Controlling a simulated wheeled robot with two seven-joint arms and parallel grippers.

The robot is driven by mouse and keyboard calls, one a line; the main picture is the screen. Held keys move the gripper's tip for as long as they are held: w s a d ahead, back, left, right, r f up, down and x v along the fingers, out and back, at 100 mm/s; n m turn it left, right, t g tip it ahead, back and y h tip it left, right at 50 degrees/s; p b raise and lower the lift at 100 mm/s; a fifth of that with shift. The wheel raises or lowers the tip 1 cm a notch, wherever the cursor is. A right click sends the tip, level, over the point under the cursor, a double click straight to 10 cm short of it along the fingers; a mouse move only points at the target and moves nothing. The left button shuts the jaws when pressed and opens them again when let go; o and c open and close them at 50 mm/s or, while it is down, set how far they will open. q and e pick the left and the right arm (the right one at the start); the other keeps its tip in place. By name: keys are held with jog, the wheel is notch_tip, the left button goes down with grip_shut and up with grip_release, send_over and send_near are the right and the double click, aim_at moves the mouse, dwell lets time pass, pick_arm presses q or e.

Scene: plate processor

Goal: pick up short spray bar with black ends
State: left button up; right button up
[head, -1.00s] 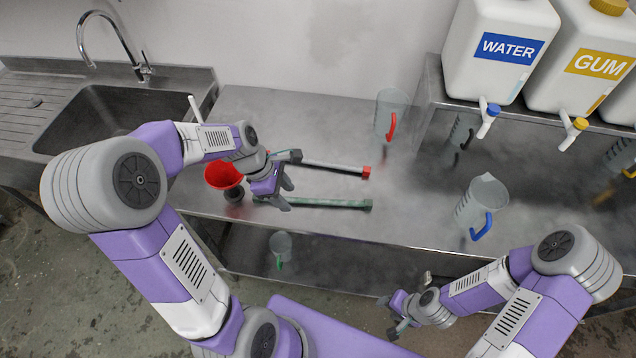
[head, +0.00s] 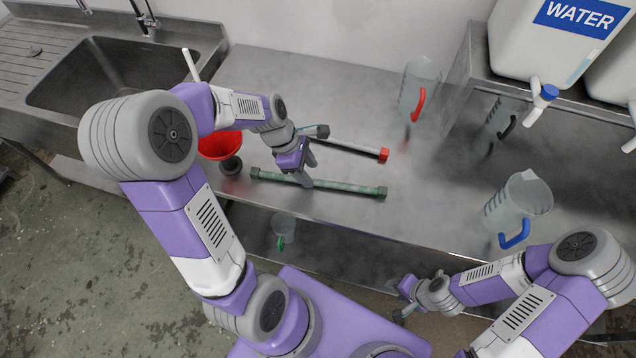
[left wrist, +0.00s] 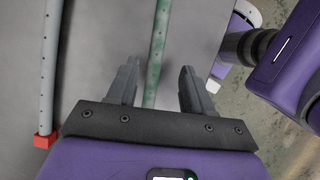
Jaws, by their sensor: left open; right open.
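A green bar with dark green ends (head: 345,188) lies on the steel table. A pale grey bar with a red end (head: 350,147) lies behind it, its left part hidden by my left arm. My left gripper (head: 311,172) is open above the green bar. In the left wrist view, the green bar (left wrist: 157,50) runs between the two open fingers (left wrist: 158,82), and the grey bar (left wrist: 50,70) lies outside them at left. My right gripper (head: 395,300) is open and empty in front of the table.
A red funnel (head: 214,146) stands left of the bars. Jugs with a red handle (head: 418,85) and a blue handle (head: 518,205) stand to the right. A water tank (head: 545,40) is on the raised shelf. A green-handled jug (head: 284,228) is on the lower shelf.

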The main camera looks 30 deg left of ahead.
aim_at(317, 180)
pick_arm(q)
jog(key=b+x, duration=0.1)
jog(key=x, duration=0.4)
jog(key=shift+w+a+b, duration=0.2)
jog(key=shift+b, duration=0.2)
grip_shut()
